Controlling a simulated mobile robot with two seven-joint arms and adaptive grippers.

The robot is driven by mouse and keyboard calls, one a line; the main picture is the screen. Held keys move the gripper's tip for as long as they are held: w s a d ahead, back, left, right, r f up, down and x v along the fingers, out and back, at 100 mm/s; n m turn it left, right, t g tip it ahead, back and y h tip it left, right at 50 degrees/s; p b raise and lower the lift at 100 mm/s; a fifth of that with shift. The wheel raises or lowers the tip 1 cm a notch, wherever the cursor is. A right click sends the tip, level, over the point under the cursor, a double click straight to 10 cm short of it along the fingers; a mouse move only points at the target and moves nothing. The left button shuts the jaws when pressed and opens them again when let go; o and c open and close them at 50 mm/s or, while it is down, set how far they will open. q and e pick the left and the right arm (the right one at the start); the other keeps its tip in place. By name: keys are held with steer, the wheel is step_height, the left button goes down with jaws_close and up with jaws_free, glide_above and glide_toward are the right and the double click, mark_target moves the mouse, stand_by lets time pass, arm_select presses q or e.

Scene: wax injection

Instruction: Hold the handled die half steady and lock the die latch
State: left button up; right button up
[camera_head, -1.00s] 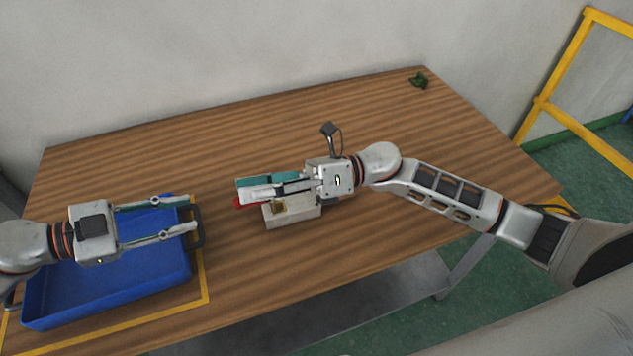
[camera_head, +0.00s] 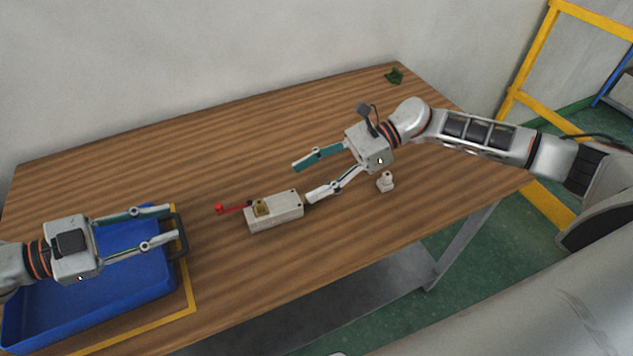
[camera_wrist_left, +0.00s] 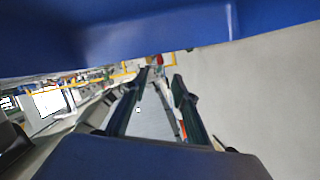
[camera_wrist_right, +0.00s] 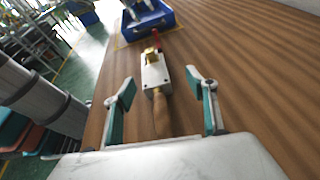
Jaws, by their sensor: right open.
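The die (camera_head: 280,214), a pale grey block with a brass-coloured piece (camera_head: 262,208) on top, lies in the middle of the wooden table. Its red latch lever (camera_head: 230,209) sticks out to the left, towards the blue bin. A brown handle (camera_wrist_right: 161,115) extends from its near end in the right wrist view. My right gripper (camera_head: 306,182) is open at the die's right end, with its fingers spread to either side of the handle, not closed on it. My left gripper (camera_head: 172,222) is open and empty over the blue bin's right side, apart from the die.
The blue bin (camera_head: 165,290) stands at the table's left, inside a yellow marked line. A small white knob-like object (camera_head: 386,182) stands right of the die. A dark green item (camera_head: 394,76) lies at the far corner. The table behind the die is clear.

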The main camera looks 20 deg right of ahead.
mark_target(290, 200)
steer(key=shift+s+d+f+n, duration=0.2)
steer(key=shift+s+f+n, duration=0.1)
steer(key=shift+s+f, duration=0.15)
steer(key=shift+s+f+g, duration=0.1)
steer(key=shift+s+g, duration=0.05)
steer(key=shift+g, duration=0.15)
steer(key=shift+h, duration=0.3)
steer(key=shift+x, duration=3.8)
